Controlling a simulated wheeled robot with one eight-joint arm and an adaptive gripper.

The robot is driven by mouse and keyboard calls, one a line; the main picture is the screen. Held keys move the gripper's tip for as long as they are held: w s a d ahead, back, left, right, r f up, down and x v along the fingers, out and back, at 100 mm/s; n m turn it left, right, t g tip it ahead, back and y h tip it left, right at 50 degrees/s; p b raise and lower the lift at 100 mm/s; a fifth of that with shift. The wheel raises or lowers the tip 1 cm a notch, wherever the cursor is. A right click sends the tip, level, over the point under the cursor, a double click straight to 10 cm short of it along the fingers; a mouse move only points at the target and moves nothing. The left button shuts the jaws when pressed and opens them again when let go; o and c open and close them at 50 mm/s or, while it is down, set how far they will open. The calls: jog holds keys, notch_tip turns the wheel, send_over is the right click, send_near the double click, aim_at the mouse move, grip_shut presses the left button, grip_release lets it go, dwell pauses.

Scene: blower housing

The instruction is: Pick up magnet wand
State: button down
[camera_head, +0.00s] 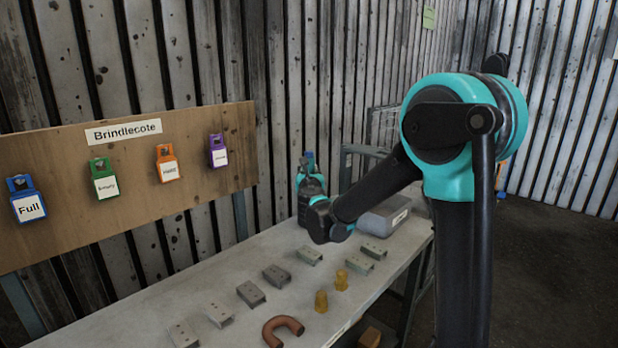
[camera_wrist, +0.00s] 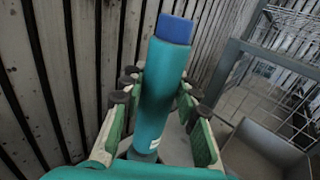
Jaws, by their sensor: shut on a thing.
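The magnet wand (camera_wrist: 165,85) is a teal cylinder with a blue end cap, taken from its look in the wrist view. It stands between the two fingers of my gripper (camera_wrist: 160,97), which are shut on it, and its blue end reaches past the fingertips. In the head view my gripper (camera_head: 311,194) is over the far part of the bench, pointing away from me. A teal piece with a blue top (camera_head: 306,168) shows at its far side, probably the wand. The wand's lower part is hidden.
The bench (camera_head: 230,290) bears several metal brackets (camera_head: 277,276), two brass pieces (camera_head: 321,301) and a copper U-bend (camera_head: 283,328). A board with coloured tags (camera_head: 125,175) and a ribbed wall stand behind.

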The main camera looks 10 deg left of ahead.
notch_tip(320, 180, up, 19)
dwell(0.5)
dwell(0.9)
